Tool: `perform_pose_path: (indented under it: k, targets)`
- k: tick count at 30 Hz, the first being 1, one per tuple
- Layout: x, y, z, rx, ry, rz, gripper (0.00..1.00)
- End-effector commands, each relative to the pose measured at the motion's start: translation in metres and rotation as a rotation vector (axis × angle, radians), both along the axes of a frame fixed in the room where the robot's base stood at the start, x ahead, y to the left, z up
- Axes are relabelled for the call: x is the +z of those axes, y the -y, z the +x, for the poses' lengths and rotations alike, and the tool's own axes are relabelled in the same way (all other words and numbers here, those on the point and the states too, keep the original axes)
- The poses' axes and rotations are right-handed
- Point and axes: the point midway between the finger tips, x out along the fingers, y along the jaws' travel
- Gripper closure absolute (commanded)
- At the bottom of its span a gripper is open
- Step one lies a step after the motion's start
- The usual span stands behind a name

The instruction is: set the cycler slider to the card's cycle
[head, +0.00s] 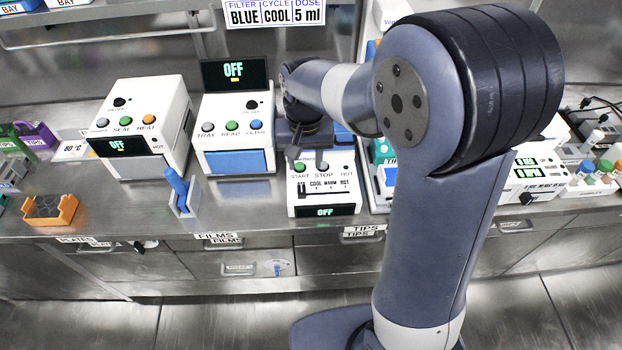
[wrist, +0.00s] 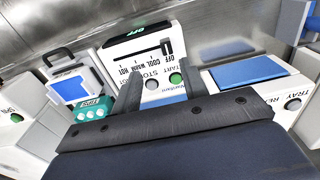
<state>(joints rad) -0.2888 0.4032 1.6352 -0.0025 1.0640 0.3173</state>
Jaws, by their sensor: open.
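The cycler (head: 323,208) is a white box on the counter with a green START button, a grey STOP button and a dark OFF display. Its slider scale is marked OFF, COOL, WARM and HOT. In the wrist view the cycler appears upside down, and its black slider knob (wrist: 166,47) stands at the OFF end. The card (head: 275,14) at the top reads FILTER BLUE, CYCLE COOL, DOSE 5 ml. My gripper (wrist: 160,88) is open and empty, its fingers over the START and STOP button area. My arm hides the cycler's back in the head view.
A white reader (head: 235,130) with a blue front stands left of the cycler, and a sealer (head: 140,125) is farther left. A teal tip box (wrist: 92,108) is close on the cycler's other side. A blue-handled tool in a stand (head: 180,190) is near the counter's front edge.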

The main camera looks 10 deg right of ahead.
Motion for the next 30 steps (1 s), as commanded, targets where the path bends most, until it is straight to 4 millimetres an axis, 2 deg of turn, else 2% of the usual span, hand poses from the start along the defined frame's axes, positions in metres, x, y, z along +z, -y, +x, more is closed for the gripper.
perform_pose_path:
  k: [1,3,7,11,14,24,30]
  targets:
    - [-0.011,-0.007,0.007,0.0,-0.015,-0.004,0.58]
    - [-0.018,-0.013,0.013,-0.002,-0.027,-0.006,0.58]
    - [-0.026,-0.018,0.018,-0.007,-0.039,-0.01,0.58]
    - [-0.036,-0.019,0.019,-0.007,-0.041,-0.01,0.58]
    - [-0.05,-0.019,0.019,-0.007,-0.043,-0.011,0.58]
    - [-0.112,-0.018,0.018,-0.007,-0.042,-0.011,0.58]
    - [-0.129,-0.019,0.019,-0.007,-0.039,-0.01,0.58]
